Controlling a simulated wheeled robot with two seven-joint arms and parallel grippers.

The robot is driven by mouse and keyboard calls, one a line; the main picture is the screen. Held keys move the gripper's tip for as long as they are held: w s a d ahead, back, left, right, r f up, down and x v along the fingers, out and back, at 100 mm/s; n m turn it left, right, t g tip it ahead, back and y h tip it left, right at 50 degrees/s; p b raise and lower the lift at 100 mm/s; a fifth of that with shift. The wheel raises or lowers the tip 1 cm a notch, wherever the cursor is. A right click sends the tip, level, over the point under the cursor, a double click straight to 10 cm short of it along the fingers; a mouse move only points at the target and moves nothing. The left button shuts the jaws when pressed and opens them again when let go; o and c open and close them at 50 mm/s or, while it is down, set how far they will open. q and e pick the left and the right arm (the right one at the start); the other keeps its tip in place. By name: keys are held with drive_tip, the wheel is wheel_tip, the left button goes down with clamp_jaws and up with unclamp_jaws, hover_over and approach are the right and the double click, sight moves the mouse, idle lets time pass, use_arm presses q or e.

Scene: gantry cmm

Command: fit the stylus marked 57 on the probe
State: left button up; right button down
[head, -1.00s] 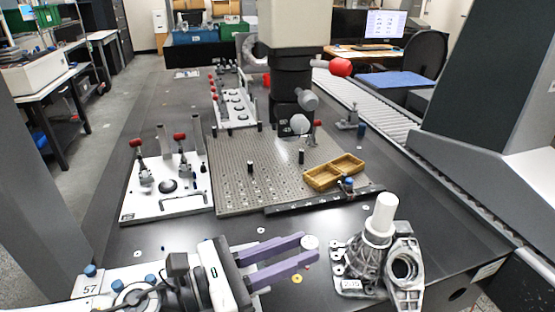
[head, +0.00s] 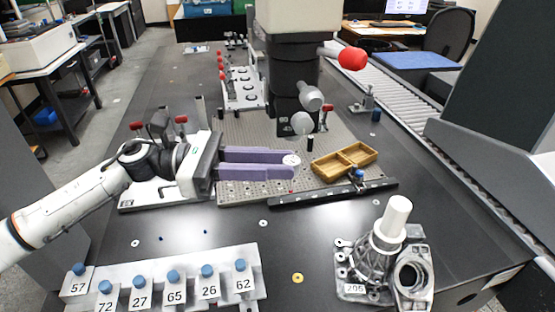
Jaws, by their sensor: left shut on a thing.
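My left gripper (head: 288,167) has two purple fingers, shut on a small pale round piece (head: 291,159) with a small red tip below it. No number on it is readable. It is held above the perforated plate, in front of and below the dark probe head (head: 285,128), and apart from it. A rack (head: 255,262) at the front left has several blue-capped places. The blue cap (head: 78,269) above the label 57 (head: 78,288) is at its left end; the other labels read 72, 27, 65, 26 and 62. My right gripper is out of view.
The perforated plate (head: 240,195) carries a wooden two-part tray (head: 344,160) on its right. A metal casting with a white cylinder (head: 396,216) stands at front right. A red-knobbed handle (head: 351,59) juts from the machine column.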

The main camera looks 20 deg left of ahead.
use_arm(q)
wheel_tip(320, 180, up, 4)
drive_tip(key=p, duration=0.2)
drive_tip(key=shift+p, duration=0.4)
drive_tip(key=shift+f+b, duration=0.1)
drive_tip(key=shift+b, duration=0.35)
idle(0.5)
drive_tip(key=shift+r, duration=0.3)
idle(0.7)
idle(0.3)
drive_tip(key=o, duration=1.1)
